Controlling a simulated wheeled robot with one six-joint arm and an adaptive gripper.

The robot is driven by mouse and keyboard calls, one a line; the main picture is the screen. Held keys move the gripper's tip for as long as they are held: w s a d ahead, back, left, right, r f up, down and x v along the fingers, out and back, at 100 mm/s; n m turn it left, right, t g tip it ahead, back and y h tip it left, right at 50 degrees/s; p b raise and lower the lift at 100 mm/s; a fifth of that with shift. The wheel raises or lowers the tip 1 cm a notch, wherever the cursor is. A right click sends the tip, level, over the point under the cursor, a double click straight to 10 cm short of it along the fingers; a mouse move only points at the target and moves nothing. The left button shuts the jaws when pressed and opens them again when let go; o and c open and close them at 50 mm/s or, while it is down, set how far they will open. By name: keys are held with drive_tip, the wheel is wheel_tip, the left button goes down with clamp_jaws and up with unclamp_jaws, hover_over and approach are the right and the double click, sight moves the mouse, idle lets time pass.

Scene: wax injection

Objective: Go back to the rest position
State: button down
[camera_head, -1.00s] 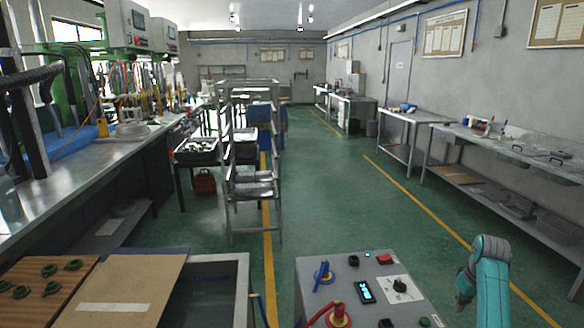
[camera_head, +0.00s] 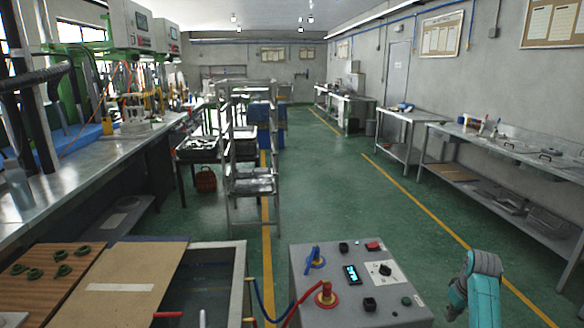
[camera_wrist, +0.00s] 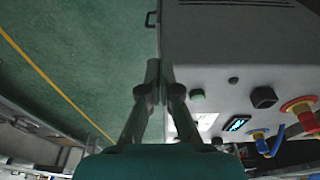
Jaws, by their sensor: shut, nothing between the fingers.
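My arm's teal link shows at the lower right in the head view, right of the grey control box (camera_head: 340,265). My gripper (camera_wrist: 161,68) is in the wrist view, with its two dark fingers meeting at the tips. It is shut and empty. The control box (camera_wrist: 225,50) fills the right side of that view behind the fingers. Its blue-lit display (camera_wrist: 237,124) and its red and blue connectors show. The fingertips overlap the box's edge in the picture. I cannot tell how far apart they are.
A wooden board (camera_head: 45,275) with green rings and a brown panel (camera_head: 125,285) lie at the lower left. A metal rack (camera_head: 250,185) stands ahead on the left. Metal tables (camera_head: 490,150) line the right wall. The green floor (camera_head: 340,190) between is clear.

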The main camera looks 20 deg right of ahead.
drive_tip(key=s+a+f+t+h, duration=0.1)
drive_tip(key=s+a+f+t, duration=0.2)
drive_tip(key=a+f, duration=1.45)
drive_tip(key=s+a+f+n+t+h, duration=0.1)
drive_tip(key=s+a+f, duration=0.1)
drive_tip(key=s+a, duration=0.4)
drive_tip(key=s+a+f+t, duration=0.15)
drive_tip(key=s+a, duration=0.25)
drive_tip(key=a, duration=0.5)
drive_tip(key=s+a+r+t, duration=0.2)
drive_tip(key=s+a+r, duration=0.25)
drive_tip(key=s, duration=0.35)
drive_tip(key=s+a+r+t, duration=0.2)
drive_tip(key=s+a+r, duration=0.2)
drive_tip(key=s+a, duration=0.25)
drive_tip(key=s+a+r+t+y, duration=0.1)
drive_tip(key=s+a+r, duration=0.1)
drive_tip(key=s+r, duration=0.4)
drive_tip(key=s+a+r+n+t+y, duration=0.1)
drive_tip(key=s+r, duration=0.5)
drive_tip(key=r, duration=0.6)
drive_tip(key=shift+s+a+r+n+t+y, duration=0.15)
drive_tip(key=shift+s+a+n+t+y, duration=0.2)
drive_tip(key=shift+a+t, duration=0.35)
